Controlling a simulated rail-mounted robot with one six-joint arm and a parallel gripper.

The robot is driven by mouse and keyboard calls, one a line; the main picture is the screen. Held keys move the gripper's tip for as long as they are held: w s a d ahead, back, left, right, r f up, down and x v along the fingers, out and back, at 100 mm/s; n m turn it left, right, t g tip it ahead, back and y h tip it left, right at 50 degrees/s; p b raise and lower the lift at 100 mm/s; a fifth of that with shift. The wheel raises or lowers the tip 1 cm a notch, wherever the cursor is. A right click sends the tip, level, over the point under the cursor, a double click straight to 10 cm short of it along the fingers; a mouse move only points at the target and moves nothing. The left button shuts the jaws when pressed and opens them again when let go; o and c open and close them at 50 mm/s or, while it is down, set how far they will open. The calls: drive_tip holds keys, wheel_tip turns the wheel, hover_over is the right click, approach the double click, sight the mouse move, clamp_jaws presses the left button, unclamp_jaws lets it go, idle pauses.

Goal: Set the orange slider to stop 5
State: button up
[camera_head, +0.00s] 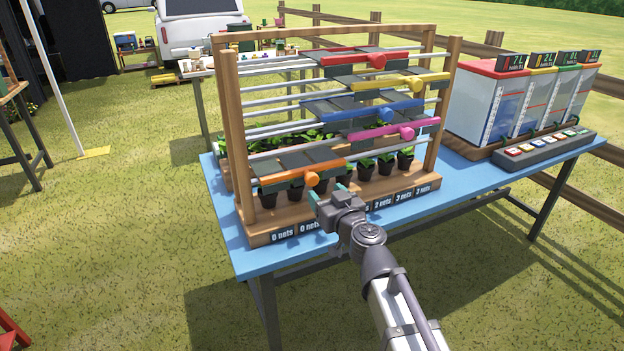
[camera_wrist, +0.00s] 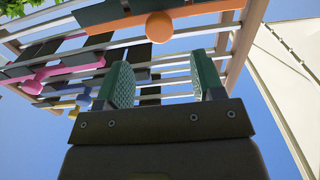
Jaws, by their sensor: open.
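The orange slider (camera_head: 296,179) is the lowest and nearest bar on the wooden rack, toward its left side, with a round orange knob (camera_head: 312,179) at its front. In the wrist view the orange knob (camera_wrist: 159,25) shows at the top, beyond my fingertips. My gripper (camera_head: 331,194) is open and empty, just right of and below the knob, apart from it. Its two green fingers (camera_wrist: 164,80) also show in the wrist view with a gap between them. Plates on the rack's base (camera_head: 310,227) read "0 nets" at left and "2 nets" and "3 nets" toward the right; the middle ones are hidden by my gripper.
Red (camera_head: 376,61), yellow (camera_head: 414,83), blue (camera_head: 386,115) and magenta (camera_head: 406,132) sliders sit higher on the rack. Potted plants stand beneath. Right of the rack on the blue table (camera_head: 500,179) are tanks (camera_head: 487,103) and a button panel (camera_head: 545,144).

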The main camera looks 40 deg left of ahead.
sight(314, 180)
drive_tip(key=x, duration=0.8)
drive_tip(key=shift+a, duration=0.2)
drive_tip(key=shift+c, duration=0.3)
clamp_jaws()
